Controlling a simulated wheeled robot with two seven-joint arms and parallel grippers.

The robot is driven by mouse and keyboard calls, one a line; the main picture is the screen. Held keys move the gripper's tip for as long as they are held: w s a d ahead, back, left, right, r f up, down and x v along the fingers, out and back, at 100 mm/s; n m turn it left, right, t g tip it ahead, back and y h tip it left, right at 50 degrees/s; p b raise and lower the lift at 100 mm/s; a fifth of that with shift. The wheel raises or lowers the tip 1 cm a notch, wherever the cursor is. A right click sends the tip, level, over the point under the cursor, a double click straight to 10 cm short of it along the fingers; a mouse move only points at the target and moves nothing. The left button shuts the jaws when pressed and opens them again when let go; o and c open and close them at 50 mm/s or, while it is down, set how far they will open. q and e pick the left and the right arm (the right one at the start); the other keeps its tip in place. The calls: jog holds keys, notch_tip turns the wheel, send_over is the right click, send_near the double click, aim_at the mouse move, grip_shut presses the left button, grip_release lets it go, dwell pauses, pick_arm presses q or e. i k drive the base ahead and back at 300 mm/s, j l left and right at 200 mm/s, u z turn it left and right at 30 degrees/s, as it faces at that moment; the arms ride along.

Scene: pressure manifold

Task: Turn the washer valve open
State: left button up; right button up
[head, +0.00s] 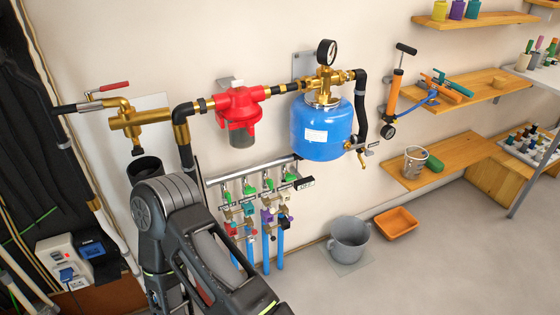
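The manifold (252,172) is mounted low on the wall in the middle of the head view. Several green-handled valves (247,187) hang in a row under its bar. Below them are small coloured valves, including red (231,227) and purple (267,216) ones, with blue pipes (266,250) running down. Labels are too small to read, so I cannot tell which valve is the washer valve or how it is set. One of my arms crosses the lower left foreground and hides the manifold's lower left side. Neither gripper shows.
Above are a red filter housing (238,108), a blue tank (321,128) with a gauge (327,52), and a red-handled brass valve (108,88). A grey bucket (350,240) and orange tray (396,223) sit on the floor. Wooden shelves (450,160) stand right. Floor at lower right is clear.

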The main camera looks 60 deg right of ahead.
aim_at(288, 177)
jog(key=z, duration=2.2)
